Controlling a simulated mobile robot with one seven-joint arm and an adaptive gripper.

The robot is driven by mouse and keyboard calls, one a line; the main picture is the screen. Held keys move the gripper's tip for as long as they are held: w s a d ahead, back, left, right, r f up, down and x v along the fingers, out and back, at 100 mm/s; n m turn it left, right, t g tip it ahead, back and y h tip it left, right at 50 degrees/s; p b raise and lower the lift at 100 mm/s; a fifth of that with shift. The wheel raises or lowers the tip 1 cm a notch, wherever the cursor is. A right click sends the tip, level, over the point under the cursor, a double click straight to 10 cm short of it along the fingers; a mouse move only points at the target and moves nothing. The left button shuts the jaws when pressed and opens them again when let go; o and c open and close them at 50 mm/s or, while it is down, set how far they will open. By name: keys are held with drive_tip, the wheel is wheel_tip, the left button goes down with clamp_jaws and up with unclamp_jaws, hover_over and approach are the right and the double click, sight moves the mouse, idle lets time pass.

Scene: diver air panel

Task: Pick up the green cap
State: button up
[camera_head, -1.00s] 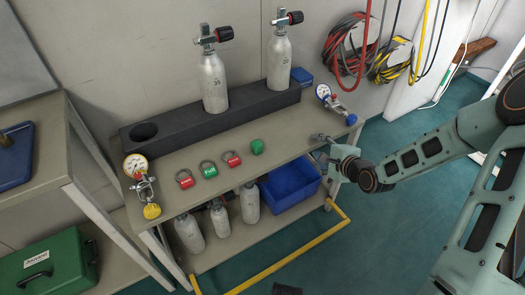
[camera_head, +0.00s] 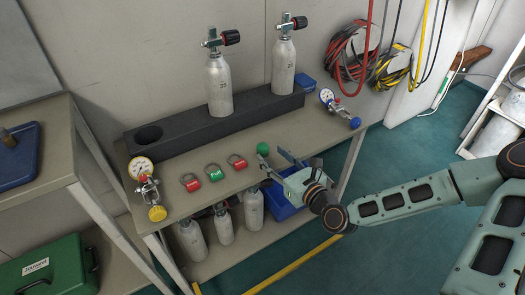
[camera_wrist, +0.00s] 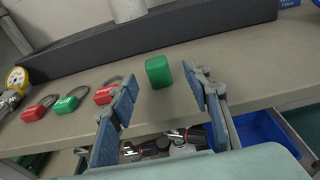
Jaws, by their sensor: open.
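The green cap (camera_head: 263,149) sits on the grey bench top near its front edge, right of the ring tags. My gripper (camera_head: 275,164) is open and empty, reaching in from the right over the bench's front edge. In the wrist view my gripper (camera_wrist: 160,85) has both fingers spread apart.
Two red tags (camera_head: 191,182) (camera_head: 237,162) and a green tag (camera_head: 213,172) lie left of the cap. A black rack (camera_head: 180,128) holds two cylinders (camera_head: 219,85) (camera_head: 281,65) behind. Gauges stand at both bench ends. A blue bin (camera_wrist: 258,132) and cylinders sit on the shelf below.

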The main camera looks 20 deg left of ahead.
sight(266, 150)
drive_tip(key=shift+r+b+x, duration=0.1)
drive_tip(key=shift+b+x, duration=0.35)
drive_tip(key=shift+x, duration=0.95)
drive_tip(key=shift+r+b+x, duration=0.15)
drive_tip(key=shift+b+x, duration=0.25)
drive_tip(key=shift+x, duration=0.95)
drive_tip(key=shift+a, duration=0.1)
drive_tip(key=c, duration=0.9)
